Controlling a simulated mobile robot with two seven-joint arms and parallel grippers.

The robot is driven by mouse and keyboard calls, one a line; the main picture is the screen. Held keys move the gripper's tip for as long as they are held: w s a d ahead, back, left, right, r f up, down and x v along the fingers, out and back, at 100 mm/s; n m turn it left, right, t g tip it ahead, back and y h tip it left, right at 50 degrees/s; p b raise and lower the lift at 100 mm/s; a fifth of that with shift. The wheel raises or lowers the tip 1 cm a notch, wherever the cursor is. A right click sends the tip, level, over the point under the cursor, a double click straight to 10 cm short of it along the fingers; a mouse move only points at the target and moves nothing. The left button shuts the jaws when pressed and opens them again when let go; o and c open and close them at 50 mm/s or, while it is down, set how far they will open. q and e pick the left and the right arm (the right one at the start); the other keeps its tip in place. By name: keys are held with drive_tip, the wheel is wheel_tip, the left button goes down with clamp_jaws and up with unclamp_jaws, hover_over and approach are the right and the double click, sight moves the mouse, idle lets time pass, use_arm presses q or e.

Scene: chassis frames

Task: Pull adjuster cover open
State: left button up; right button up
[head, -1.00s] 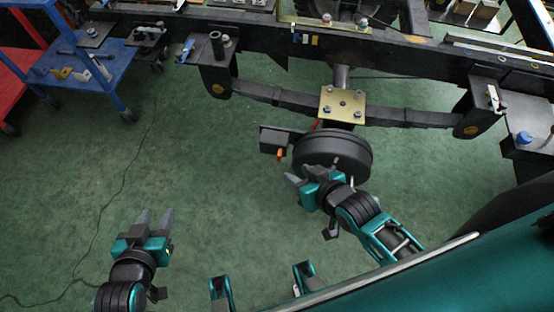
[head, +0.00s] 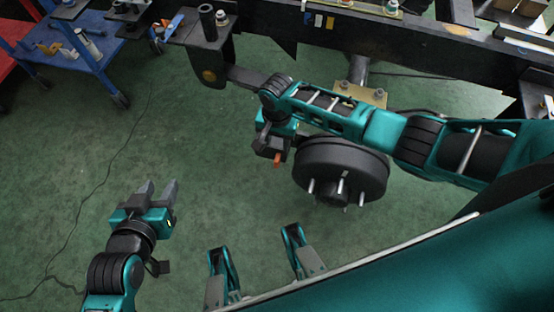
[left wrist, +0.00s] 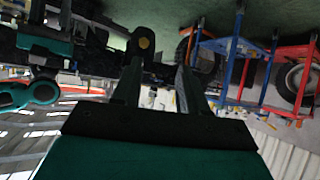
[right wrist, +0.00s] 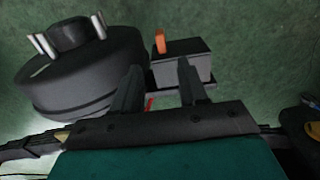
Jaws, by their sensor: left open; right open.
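The box (head: 266,151) and orange tab (head: 277,159) also show in the head view, partly hidden by my right gripper. The cover looks closed. My right gripper (right wrist: 158,75) is open and empty. Its fingers point at the box, one near the gap by the drum, the other overlapping the box; contact cannot be told. My left gripper (head: 157,188) is open and empty over the floor at lower left.
The black brake drum (head: 340,165) with studs stands right of the box. The chassis rail (head: 350,50) crosses behind, with a yellowish plate (head: 362,94) above the drum. A blue cart (head: 85,55) stands at upper left. The green floor (head: 200,140) between is clear.

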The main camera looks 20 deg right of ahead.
sight(277, 158)
wheel_tip(277, 158, down, 10)
drive_tip(key=b, duration=0.5)
drive_tip(key=shift+f, duration=0.15)
drive_tip(key=shift+f+b, duration=0.3)
drive_tip(key=shift+b, duration=0.05)
drive_tip(key=shift+f, duration=0.25)
clamp_jaws()
